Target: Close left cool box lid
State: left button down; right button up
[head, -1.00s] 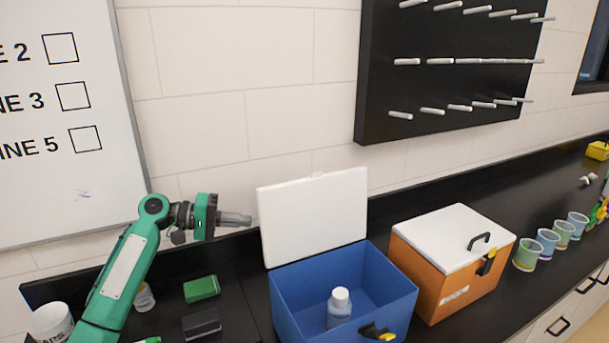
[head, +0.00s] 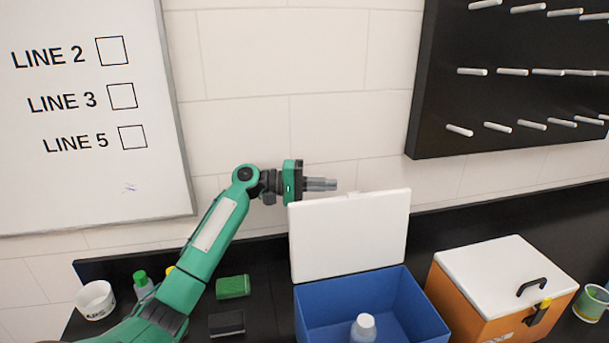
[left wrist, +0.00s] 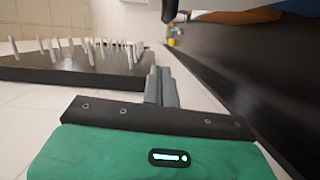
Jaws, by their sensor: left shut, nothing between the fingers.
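The left cool box is the blue box (head: 437,327) on the black bench, and it stands open. Its white lid (head: 349,238) is raised upright at the back, close to the wall. A bottle with a white cap (head: 364,326) stands inside the blue box. My left gripper (head: 335,185) is shut and empty. In the head view its fingertips appear just above the lid's top edge, pointing right; I cannot tell whether they touch it. The shut fingers also show in the left wrist view (left wrist: 161,86). My right gripper is not in view.
An orange cool box (head: 470,303) with a shut white lid (head: 505,272) stands to the right. Green (head: 233,287) and dark (head: 227,323) blocks, a white cup (head: 96,300) and a green-capped bottle (head: 142,284) are at left. A black peg board (head: 520,95) hangs on the wall.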

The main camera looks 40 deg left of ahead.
pick_arm(q)
jog(key=s+d+p, duration=0.2)
jog(key=d, duration=0.1)
jog(key=shift+s+d+f, duration=0.15)
jog(key=shift+s+d, duration=0.05)
jog(key=shift+d, duration=0.1)
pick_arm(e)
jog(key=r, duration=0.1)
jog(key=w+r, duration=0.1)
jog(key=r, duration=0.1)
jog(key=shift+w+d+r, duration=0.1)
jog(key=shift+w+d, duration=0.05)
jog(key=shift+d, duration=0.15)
